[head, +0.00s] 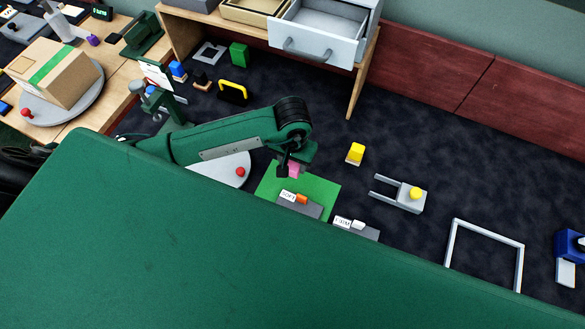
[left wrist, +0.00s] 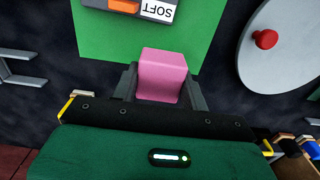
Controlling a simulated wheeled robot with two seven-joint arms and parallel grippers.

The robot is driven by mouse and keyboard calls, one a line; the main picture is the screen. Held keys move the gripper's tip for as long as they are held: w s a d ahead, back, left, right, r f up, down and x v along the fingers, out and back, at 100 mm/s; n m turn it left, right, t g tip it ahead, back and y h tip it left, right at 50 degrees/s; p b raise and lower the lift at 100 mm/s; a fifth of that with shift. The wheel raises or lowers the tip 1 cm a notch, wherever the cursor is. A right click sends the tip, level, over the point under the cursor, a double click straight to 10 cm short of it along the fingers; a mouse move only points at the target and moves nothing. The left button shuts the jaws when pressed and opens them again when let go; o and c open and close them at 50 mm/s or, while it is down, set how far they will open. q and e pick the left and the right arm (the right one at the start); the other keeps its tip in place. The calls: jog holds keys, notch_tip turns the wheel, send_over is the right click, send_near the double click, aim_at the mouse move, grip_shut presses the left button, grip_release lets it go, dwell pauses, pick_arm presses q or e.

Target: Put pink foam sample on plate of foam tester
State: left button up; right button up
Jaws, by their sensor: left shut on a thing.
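The pink foam sample (head: 294,170) is a small block in my left gripper (head: 290,168). In the left wrist view the foam sample (left wrist: 162,70) sits between the two dark fingers, which are shut on it. The gripper holds it over the green mat (head: 322,190); whether the foam touches the mat I cannot tell. A green stand (head: 172,108) with a white panel (head: 157,75) is left of the gripper and may be the foam tester. Its plate is not clearly seen. My right gripper is not in view.
On the mat a grey block (head: 312,210) labelled SOFT carries an orange piece (head: 302,199). A FIRM block (head: 370,233) is to its right. A grey disc (head: 210,170) with a red knob (head: 240,172) lies left, partly behind my arm.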

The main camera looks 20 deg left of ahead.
aim_at(293, 172)
pick_arm(q)
notch_tip(293, 172, down, 6)
jog(key=shift+r+p, duration=0.2)
jog(key=shift+p, duration=0.25)
jog(key=shift+f+b, duration=0.3)
jog(key=shift+f, duration=0.1)
jog(key=o, duration=0.9)
jog(key=shift+r, duration=0.1)
jog(key=shift+o, duration=0.2)
